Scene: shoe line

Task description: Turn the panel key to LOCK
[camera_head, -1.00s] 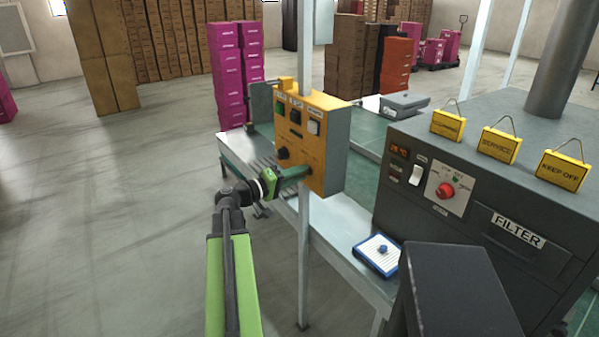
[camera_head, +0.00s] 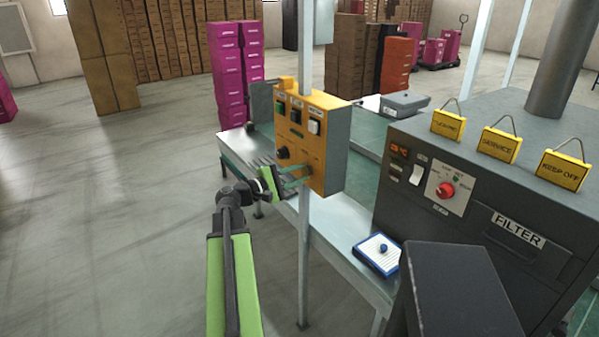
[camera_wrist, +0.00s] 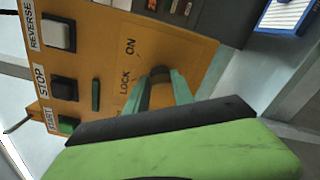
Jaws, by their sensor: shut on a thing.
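The orange control panel (camera_head: 325,150) is fixed to a grey post. In the wrist view its face (camera_wrist: 180,42) is turned on its side, with REVERSE, STOP and START labels beside square buttons. The dark panel key (camera_wrist: 160,71) sits by the printed words ON and LOCK. My gripper (camera_head: 303,174) reaches the lower part of the panel face from the left. In the wrist view my gripper's teal fingers (camera_wrist: 162,88) are shut on the key, one on each side. They hide most of it, so I cannot tell which mark it points to.
A black knob (camera_head: 283,153) sits on the panel close above my gripper. A grey machine marked FILTER (camera_head: 516,230) stands to the right, with yellow signs on top. A blue-edged pad (camera_head: 365,254) lies on the metal bench. The floor at left is clear.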

